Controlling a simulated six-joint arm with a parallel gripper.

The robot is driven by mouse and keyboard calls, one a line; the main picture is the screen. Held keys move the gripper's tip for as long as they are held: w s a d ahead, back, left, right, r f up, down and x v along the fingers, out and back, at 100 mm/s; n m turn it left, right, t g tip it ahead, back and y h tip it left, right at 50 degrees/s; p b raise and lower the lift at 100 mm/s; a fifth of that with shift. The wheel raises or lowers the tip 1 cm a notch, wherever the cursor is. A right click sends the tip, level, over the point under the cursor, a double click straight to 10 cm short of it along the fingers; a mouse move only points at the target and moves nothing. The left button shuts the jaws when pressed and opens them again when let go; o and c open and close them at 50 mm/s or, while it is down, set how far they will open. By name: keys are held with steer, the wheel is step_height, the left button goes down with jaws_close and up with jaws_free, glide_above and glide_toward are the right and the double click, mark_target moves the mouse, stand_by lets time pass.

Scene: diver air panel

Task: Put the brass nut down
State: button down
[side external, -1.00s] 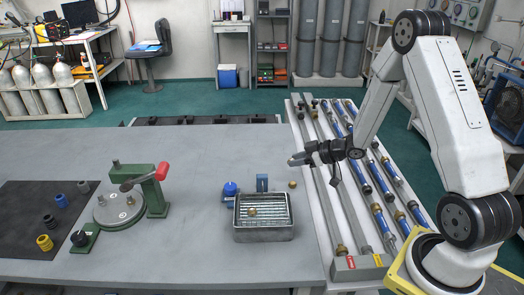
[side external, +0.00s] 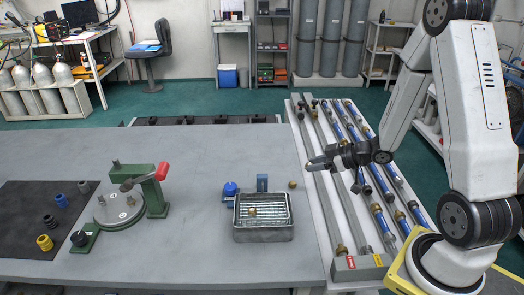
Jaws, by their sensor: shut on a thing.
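My gripper (side external: 312,165) is shut, pointing left, in the air near the table's right edge and the pipe rack. The thing between its fingers is hidden, and no brass shows there. A small brass piece (side external: 252,211) lies in the ribbed metal tray (side external: 264,236). Another small brass piece (side external: 292,184) sits on the grey table (side external: 190,240), behind and right of the tray, apart from my gripper. Both are too small to tell whether they are nuts.
A green fixture (side external: 154,188) is at left, beside a dark mat (side external: 25,220) with several fittings. The rack (side external: 342,262) holds several pipes. The table between fixture and tray is clear.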

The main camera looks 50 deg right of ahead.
steer(key=shift+w, duration=0.1)
stand_by(0.3)
steer(key=shift+w+a+r+m+h, duration=1.85)
steer(key=shift+w+r+m+h, duration=2.1)
steer(key=shift+w+h, duration=0.25)
steer(key=s+a+m+g+h, duration=0.4)
steer(key=s+a+m, duration=0.1)
steer(key=s, duration=0.5)
steer(key=s+a+f+m+g+h, duration=0.1)
steer(key=s+a+m+g+h, duration=0.3)
steer(key=s, duration=0.6)
steer(key=a+m, duration=0.2)
steer(key=m, duration=0.1)
steer(key=shift+f+g, duration=0.3)
steer(key=w+f, duration=0.1)
steer(key=w, duration=0.2)
steer(key=w+f, duration=0.1)
steer(key=w, duration=0.2)
steer(key=w+f, duration=0.2)
steer(key=shift+w+a, duration=0.25)
steer(key=shift+w, duration=0.15)
steer(key=shift+w+a+f, duration=0.1)
steer(key=shift+w+f, duration=1.05)
steer(key=shift+f, duration=0.2)
steer(key=shift+w+a+f, duration=0.1)
steer(key=shift+w+f, duration=1)
steer(key=shift+f, duration=0.2)
